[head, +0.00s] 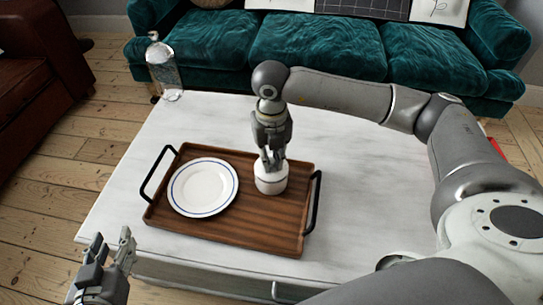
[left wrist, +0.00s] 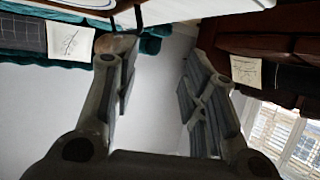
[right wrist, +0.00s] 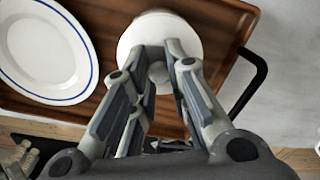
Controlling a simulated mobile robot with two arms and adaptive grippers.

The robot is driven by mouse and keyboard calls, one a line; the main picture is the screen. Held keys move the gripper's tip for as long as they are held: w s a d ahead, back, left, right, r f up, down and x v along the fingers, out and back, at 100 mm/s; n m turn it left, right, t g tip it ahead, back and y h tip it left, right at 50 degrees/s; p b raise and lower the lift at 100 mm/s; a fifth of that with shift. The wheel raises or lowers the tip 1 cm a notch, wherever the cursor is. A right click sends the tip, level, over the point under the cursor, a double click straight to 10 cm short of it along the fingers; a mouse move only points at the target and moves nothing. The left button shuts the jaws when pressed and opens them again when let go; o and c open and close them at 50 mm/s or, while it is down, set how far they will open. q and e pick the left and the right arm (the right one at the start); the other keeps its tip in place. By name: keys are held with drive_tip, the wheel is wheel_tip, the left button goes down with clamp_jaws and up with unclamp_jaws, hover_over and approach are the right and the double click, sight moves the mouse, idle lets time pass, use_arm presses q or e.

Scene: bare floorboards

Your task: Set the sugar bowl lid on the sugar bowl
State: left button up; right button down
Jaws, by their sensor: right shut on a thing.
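The white sugar bowl (head: 271,187) stands upright on the wooden tray, right of the plate. The white sugar bowl lid (head: 261,172) is over the bowl's top, with a thin dark line between them. I cannot tell whether it is fully seated. My right gripper (head: 271,163) points down and is shut on the lid's knob. In the right wrist view the round lid (right wrist: 140,32) hides most of the bowl, and the knob is between the fingertips (right wrist: 160,62). My left gripper (head: 112,240) is open and empty, off the table's front left; it also shows in the left wrist view (left wrist: 150,60).
The wooden tray (head: 240,222) has black handles at both ends and lies on the white marble table (head: 350,190). A white plate with a blue ring (head: 203,187) lies on the tray. A clear bottle (head: 163,68) stands at the table's far left corner. Teal sofa (head: 320,45) behind.

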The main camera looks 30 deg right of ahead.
use_arm(q)
drive_tip(key=shift+w+d+r, duration=0.1)
drive_tip(key=shift+w+r, duration=0.1)
drive_tip(key=shift+r, duration=0.25)
use_arm(e)
drive_tip(key=shift+f, duration=0.15)
drive_tip(key=shift+f, duration=0.15)
use_arm(q)
drive_tip(key=shift+w+d+r+t, duration=0.15)
drive_tip(key=shift+w+r+t, duration=0.2)
drive_tip(key=shift+r+t, duration=0.25)
drive_tip(key=shift+w+d+r+t+h+b, duration=0.15)
drive_tip(key=shift+r+t+h+b, duration=0.1)
drive_tip(key=shift+r, duration=0.15)
drive_tip(key=shift+w+d+r+t+h+b, duration=0.1)
drive_tip(key=shift+r+t+h+b, duration=0.05)
drive_tip(key=shift+r+t+b, duration=0.15)
use_arm(e)
drive_tip(key=shift+f, duration=0.3)
use_arm(q)
drive_tip(key=shift+r, duration=0.1)
use_arm(e)
drive_tip(key=c, duration=1.7)
unclamp_jaws()
